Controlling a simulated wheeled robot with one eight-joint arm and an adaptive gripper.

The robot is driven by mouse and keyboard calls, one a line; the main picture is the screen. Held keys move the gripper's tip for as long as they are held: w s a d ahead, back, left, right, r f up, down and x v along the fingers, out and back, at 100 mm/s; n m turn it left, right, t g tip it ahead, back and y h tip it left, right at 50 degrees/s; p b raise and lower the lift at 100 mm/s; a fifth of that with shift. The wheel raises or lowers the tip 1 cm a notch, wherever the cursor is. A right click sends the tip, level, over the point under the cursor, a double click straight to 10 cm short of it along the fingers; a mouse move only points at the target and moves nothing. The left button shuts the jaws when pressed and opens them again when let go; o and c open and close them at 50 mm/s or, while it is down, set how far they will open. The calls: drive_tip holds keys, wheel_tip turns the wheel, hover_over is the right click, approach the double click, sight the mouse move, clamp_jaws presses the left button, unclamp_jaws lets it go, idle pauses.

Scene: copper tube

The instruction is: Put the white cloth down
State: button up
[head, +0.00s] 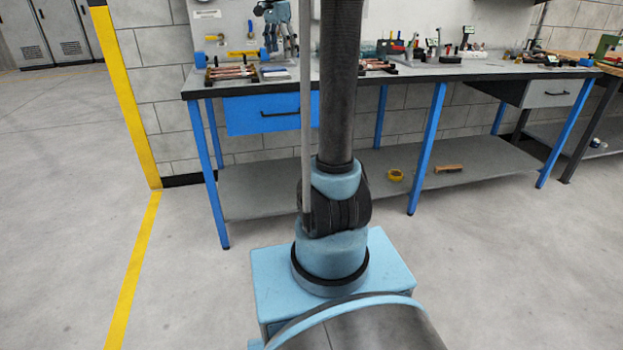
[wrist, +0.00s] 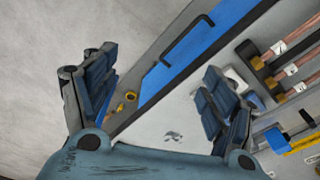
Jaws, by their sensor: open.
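A small white, flat item that looks like the cloth (head: 274,74) lies on the workbench top, right of the copper tubes, in the head view. In the wrist view a white patch (wrist: 236,78) shows behind my right finger, partly hidden by it; I cannot tell if it is the same cloth. My gripper (wrist: 157,100) is open, its fingers wide apart, with nothing between them. In that view the left finger is over the floor side of the bench's front edge and the right finger over the top. In the head view my gripper (head: 280,42) shows above the bench's left part.
The grey workbench (head: 440,72) has a blue drawer (head: 265,113). Copper tubes (head: 231,73) lie in black holders, also in the wrist view (wrist: 290,66). Hand tools (head: 405,45) stand farther right. A yellow roll (head: 396,175) lies on the lower shelf. Floor in front is clear.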

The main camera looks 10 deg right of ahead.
drive_tip(key=s+f+n, duration=0.3)
drive_tip(key=s+f, duration=0.2)
drive_tip(key=s, duration=0.6)
drive_tip(key=s+f+n, duration=0.3)
drive_tip(key=s+f, duration=0.2)
drive_tip(key=s, duration=0.6)
drive_tip(key=s+d+f+n+t+y, duration=0.1)
drive_tip(key=s+f+n, duration=0.5)
drive_tip(key=s+f, duration=1.1)
drive_tip(key=shift+d+f+n, duration=0.15)
drive_tip(key=shift+f+n, duration=0.15)
drive_tip(key=shift+f, duration=0.4)
drive_tip(key=shift+w, duration=0.1)
drive_tip(key=shift+w+f, duration=0.2)
drive_tip(key=shift+w, duration=0.25)
